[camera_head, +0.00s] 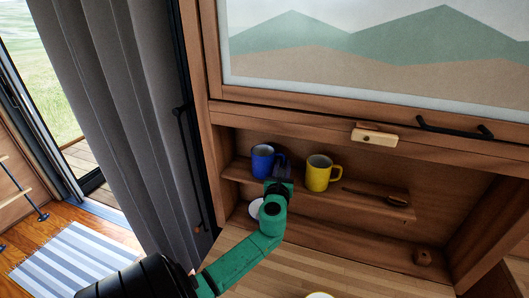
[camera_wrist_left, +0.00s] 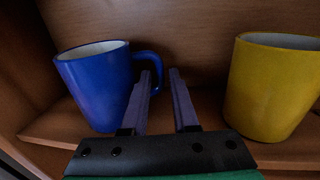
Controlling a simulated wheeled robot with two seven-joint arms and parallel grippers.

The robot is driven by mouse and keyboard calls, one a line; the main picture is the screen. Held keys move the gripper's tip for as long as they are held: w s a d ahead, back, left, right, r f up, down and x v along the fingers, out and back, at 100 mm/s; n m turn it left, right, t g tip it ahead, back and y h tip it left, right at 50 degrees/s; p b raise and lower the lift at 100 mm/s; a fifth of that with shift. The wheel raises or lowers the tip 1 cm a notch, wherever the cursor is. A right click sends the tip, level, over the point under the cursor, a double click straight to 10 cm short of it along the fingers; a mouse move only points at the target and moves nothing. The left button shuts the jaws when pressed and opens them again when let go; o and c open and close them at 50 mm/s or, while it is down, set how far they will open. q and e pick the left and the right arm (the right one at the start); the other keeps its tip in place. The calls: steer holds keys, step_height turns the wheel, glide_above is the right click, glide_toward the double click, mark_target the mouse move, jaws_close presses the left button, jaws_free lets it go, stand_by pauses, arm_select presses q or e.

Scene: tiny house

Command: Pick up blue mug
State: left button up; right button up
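The blue mug (camera_head: 263,161) stands upright on a small wooden shelf (camera_head: 350,196) inside the cabinet niche, left of the yellow mug. In the left wrist view the blue mug (camera_wrist_left: 98,88) is on the left, with its handle pointing right toward my fingers. My left gripper (camera_head: 283,170) is in front of the shelf between the two mugs. In the left wrist view the gripper (camera_wrist_left: 162,85) is open, with a clear gap between its fingers. The left finger overlaps the edge of the blue handle; I cannot tell if they touch. My right gripper is not in view.
A yellow mug (camera_head: 318,174) stands close on the right; it also shows in the left wrist view (camera_wrist_left: 272,88). A dark thin utensil (camera_head: 376,198) lies farther right on the shelf. A white round item (camera_head: 256,209) sits below, partly hidden by my arm. A grey curtain (camera_head: 130,110) hangs left.

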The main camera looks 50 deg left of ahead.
arm_select(q)
steer(key=shift+w+a+f, duration=0.1)
steer(key=shift+w+a, duration=0.25)
steer(key=shift+w, duration=0.1)
steer(key=c, duration=0.4)
jaws_close()
stand_by(0.7)
